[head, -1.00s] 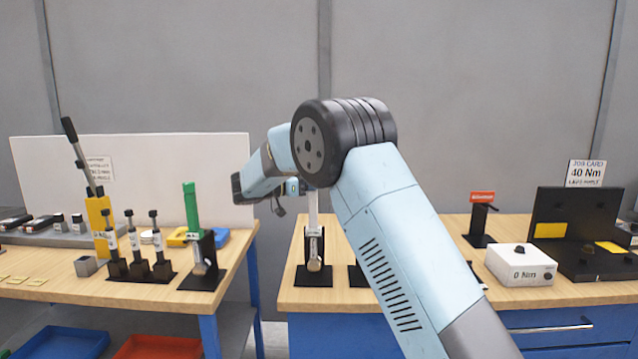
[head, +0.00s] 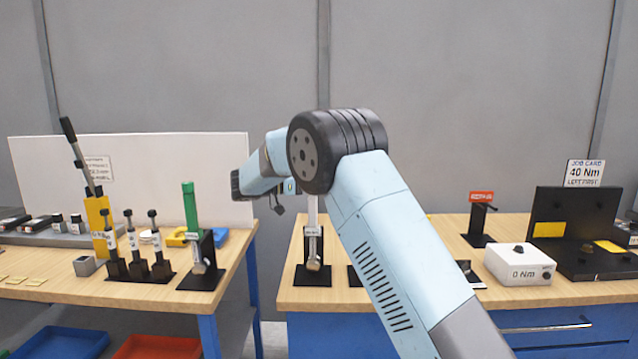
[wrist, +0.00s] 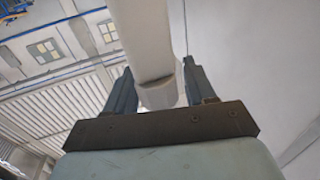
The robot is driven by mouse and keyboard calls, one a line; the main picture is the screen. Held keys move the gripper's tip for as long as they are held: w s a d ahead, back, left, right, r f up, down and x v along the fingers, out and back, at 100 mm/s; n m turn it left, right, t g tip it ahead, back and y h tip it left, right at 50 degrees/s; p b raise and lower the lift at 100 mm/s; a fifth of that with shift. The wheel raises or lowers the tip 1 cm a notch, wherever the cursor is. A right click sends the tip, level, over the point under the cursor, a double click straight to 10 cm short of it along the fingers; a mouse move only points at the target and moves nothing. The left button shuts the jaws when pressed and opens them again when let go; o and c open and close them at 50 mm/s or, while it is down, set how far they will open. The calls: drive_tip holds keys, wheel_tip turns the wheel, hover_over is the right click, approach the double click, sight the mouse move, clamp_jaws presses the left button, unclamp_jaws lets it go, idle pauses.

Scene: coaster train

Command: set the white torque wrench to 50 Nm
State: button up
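The white torque wrench (head: 313,220) stands upright in a black holder (head: 312,275) on the right bench, its upper part partly hidden by my arm. In the wrist view a white handle (wrist: 150,35), which looks like this wrench's, runs down between the two fingers of my gripper (wrist: 160,85). The fingers stand apart on either side of it, with a thin gap at the right finger. In the head view the fingers are hidden behind my arm. The wrench's setting cannot be read.
A green-handled wrench (head: 190,208) stands on the left bench beside several small black-based tools (head: 136,255). A white box (head: 520,265) reading 0 Nm and a job card (head: 585,173) reading 40 Nm, left first, are at the right. A gap separates the benches.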

drive_tip(key=shift+o, duration=0.2)
drive_tip(key=shift+a, duration=0.1)
drive_tip(key=v, duration=1.3)
drive_tip(key=shift+a, duration=0.3)
